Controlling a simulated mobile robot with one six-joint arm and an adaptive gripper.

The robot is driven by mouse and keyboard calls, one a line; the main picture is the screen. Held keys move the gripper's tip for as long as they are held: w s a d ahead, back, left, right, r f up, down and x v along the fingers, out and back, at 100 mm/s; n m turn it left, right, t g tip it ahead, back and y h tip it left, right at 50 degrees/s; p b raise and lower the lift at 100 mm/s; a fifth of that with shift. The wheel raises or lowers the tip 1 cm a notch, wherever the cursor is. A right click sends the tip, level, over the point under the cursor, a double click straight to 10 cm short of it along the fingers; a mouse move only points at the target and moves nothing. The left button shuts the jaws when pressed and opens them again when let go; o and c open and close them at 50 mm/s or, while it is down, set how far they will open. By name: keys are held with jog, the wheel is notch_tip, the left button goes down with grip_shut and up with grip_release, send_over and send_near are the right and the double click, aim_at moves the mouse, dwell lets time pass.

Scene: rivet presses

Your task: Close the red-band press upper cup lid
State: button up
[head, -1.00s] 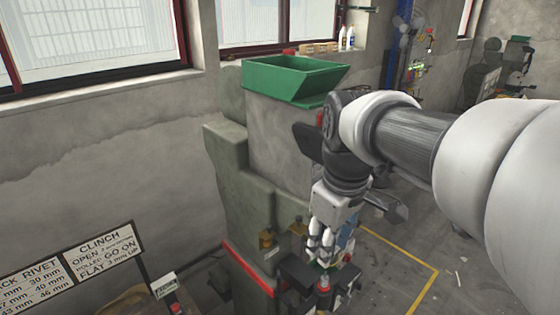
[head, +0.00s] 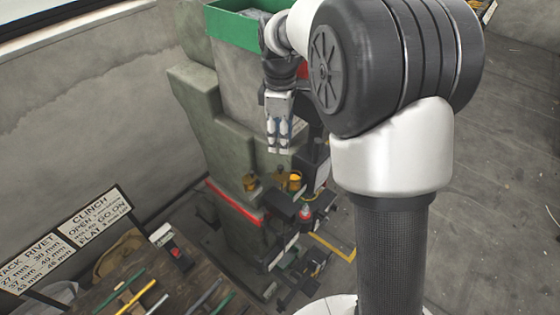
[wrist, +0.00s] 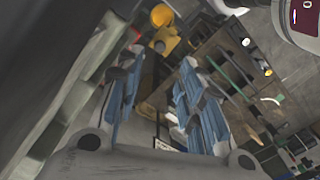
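The red-band press (head: 243,140) is a tall grey-green machine with a red stripe (head: 236,204) and a green hopper on top. Two small brass cups (head: 250,182) (head: 292,182) sit on its front, just above the stripe's level. My gripper (head: 278,150) hangs in front of the press, pointing down, above the cups and apart from them. In the wrist view its blue-padded fingers (wrist: 160,62) are spread with nothing between them. A yellow rounded cup part (wrist: 162,15) and a brass piece with a dark round spot show beyond the fingertips. The lid's exact position is too small to tell.
A bench (head: 150,290) with coloured rods stands at the lower left, with a rivet and clinch sign (head: 60,240) behind it. Dark tooling with a red-topped part (head: 305,213) juts from the press below the cups. Open floor lies to the right.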

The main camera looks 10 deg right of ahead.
aim_at(280, 166)
notch_tip(280, 166, down, 10)
jog(key=shift+r, duration=0.1)
dwell(0.4)
grip_shut()
dwell(0.3)
